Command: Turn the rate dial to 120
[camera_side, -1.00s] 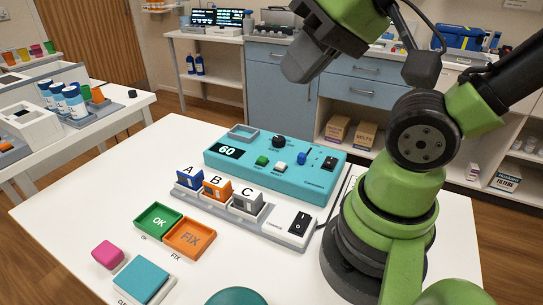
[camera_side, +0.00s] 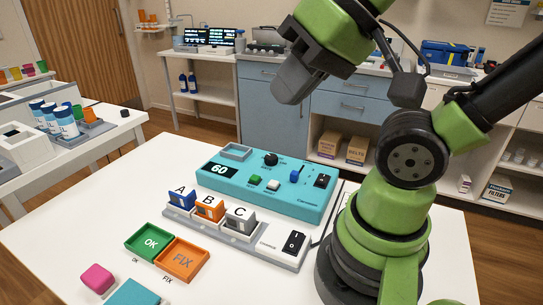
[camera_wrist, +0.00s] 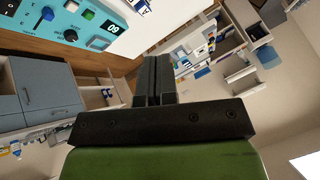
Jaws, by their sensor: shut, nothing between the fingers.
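The teal control box (camera_side: 308,208) stands on the white table in the side view. Its display (camera_side: 219,170) reads 60. A black round dial (camera_side: 270,159) sits at the box's back edge, right of the display; its pointer is too small to read. In the wrist view the dial (camera_wrist: 70,35) shows at the upper left, with the display (camera_wrist: 98,43) beside it. My gripper (camera_side: 289,92) is high above and behind the box in the side view, apart from the dial. Its fingers (camera_wrist: 154,72) are together and empty in the wrist view.
In front stand lettered blocks on a grey rack (camera_side: 208,226), and green and orange trays (camera_side: 186,259). The air around my gripper is clear.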

